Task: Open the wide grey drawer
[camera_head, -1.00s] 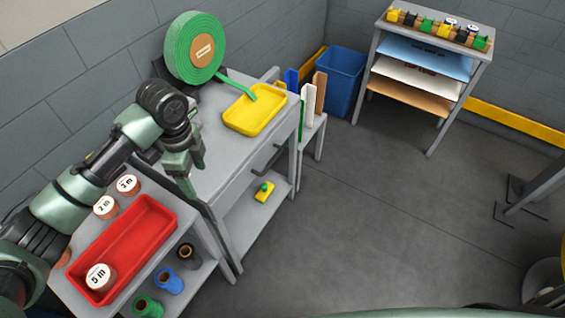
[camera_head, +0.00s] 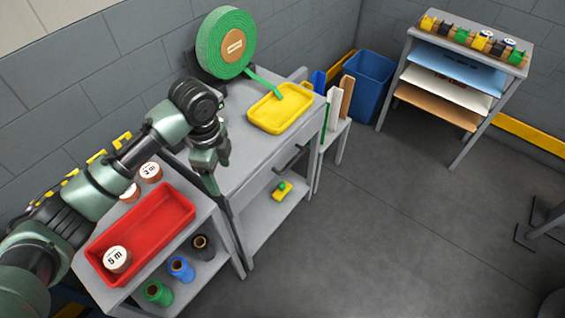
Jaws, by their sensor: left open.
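The wide grey drawer (camera_head: 262,184) looks shut, its front set under the top of the grey bench (camera_head: 240,140). A dark bar handle (camera_head: 293,160) is on its right part; the left part is partly hidden by my arm or seen at a steep angle. My left gripper (camera_head: 212,182) points down in front of the bench's left end. It is open, with nothing seen between its fingers. It is left of the handle and apart from it. My right gripper is not in view.
A yellow tray (camera_head: 268,117) and a green tape roll (camera_head: 212,55) are on the bench. A red tray (camera_head: 170,222) with a reel sits on the left cart. A yellow-green item (camera_head: 282,190) lies on the shelf below the drawer. The floor (camera_head: 350,230) in front is clear.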

